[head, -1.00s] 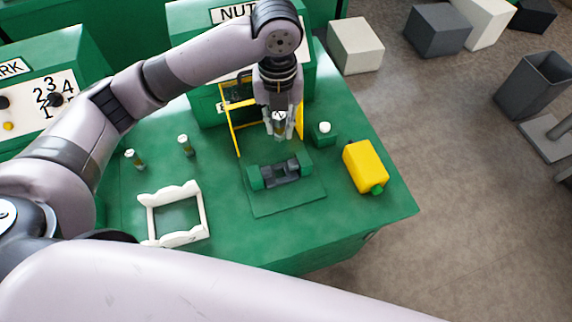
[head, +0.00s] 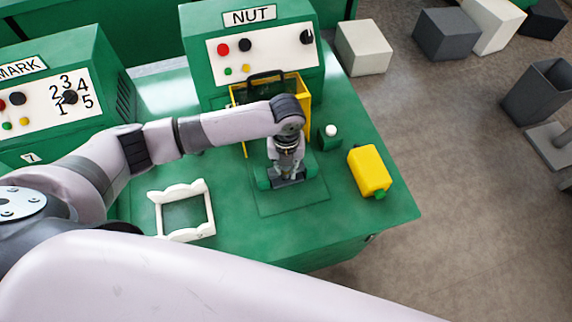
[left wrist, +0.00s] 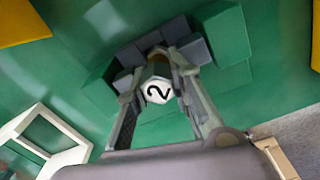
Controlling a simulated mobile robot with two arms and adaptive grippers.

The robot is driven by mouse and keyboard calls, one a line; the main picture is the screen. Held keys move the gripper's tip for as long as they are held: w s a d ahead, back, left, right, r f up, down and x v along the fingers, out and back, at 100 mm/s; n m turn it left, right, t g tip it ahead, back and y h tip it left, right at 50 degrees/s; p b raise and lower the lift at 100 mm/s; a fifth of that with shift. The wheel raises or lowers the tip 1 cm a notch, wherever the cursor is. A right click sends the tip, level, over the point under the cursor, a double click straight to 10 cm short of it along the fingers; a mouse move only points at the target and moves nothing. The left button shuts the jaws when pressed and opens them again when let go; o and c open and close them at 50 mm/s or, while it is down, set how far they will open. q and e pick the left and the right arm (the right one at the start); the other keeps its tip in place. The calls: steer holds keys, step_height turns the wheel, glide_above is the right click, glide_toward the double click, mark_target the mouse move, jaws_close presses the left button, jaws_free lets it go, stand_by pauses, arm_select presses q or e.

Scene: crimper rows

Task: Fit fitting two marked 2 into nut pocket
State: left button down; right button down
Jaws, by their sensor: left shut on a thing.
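My left gripper (head: 287,172) points down over the green and dark grey holder in front of the NUT machine. In the left wrist view its fingers (left wrist: 160,72) are shut on a fitting (left wrist: 158,92) whose white end face bears a black 2. The fitting's lower part is hidden. Dark grey blocks (left wrist: 195,50) of the holder lie around the fingertips, with a green end block (left wrist: 226,32) beyond. In the head view a green end block (head: 262,180) shows left of the gripper. I cannot tell whether the fitting is seated in the pocket. My right gripper is not in view.
The NUT machine (head: 222,73) stands behind, with a yellow guard frame (head: 303,92) at its front. A white open frame (head: 208,208) lies left, a yellow bottle (head: 369,170) right, and a small green block with a white knob (head: 330,131) behind right. The front table edge is clear.

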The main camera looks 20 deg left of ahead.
arm_select(q)
steer(key=shift+f, duration=0.15)
steer(key=c, duration=1.4)
jaws_free()
steer(key=shift+c, duration=0.2)
step_height(320, 180, up, 11)
steer(key=shift+r+b, duration=0.15)
steer(key=shift+b, duration=0.55)
steer(key=shift+r, duration=0.5)
